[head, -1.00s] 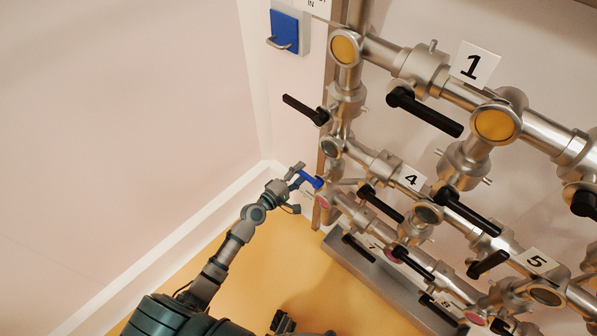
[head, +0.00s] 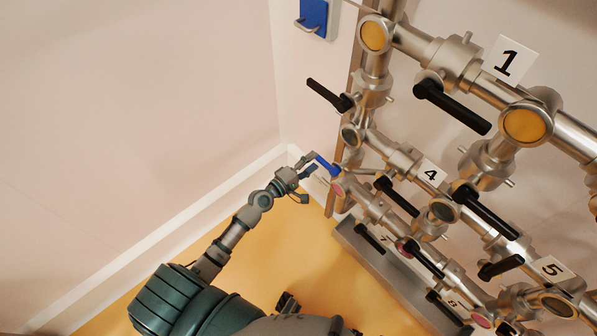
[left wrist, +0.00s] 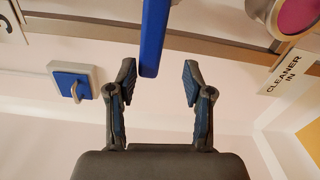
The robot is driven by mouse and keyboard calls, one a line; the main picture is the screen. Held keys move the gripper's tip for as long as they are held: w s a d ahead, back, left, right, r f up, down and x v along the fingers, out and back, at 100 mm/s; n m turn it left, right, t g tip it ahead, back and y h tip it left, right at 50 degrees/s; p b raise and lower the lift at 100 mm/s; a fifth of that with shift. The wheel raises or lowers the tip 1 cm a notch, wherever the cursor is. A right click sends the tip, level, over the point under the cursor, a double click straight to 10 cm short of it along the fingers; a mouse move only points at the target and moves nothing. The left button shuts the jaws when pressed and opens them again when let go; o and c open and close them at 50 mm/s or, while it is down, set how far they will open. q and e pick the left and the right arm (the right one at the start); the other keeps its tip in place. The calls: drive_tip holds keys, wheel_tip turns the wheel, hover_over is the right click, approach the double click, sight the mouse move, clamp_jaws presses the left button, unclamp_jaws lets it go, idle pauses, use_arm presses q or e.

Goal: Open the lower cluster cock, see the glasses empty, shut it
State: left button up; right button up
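A blue cock lever (head: 327,165) sticks out at the left end of the lower pipework, near a pink sight glass (head: 337,187). My left gripper (head: 311,166) is at this lever. In the left wrist view, the blue lever (left wrist: 153,38) comes down between the spread fingertips of my left gripper (left wrist: 158,75). The lever's end is nearer the left finger, with a gap on both sides. The glasses by label 4 look grey (head: 443,210), and the upper ones look yellow (head: 526,124). My right gripper does not show.
Several black levers (head: 452,107) stick out from the steel pipes around my arm's right side. A blue wall box with a handle (head: 313,17) hangs at the top. The floor (head: 330,270) left of the pipes is clear.

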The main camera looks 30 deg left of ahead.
use_arm(q)
drive_tip(key=v, duration=0.9)
drive_tip(key=shift+s, duration=0.15)
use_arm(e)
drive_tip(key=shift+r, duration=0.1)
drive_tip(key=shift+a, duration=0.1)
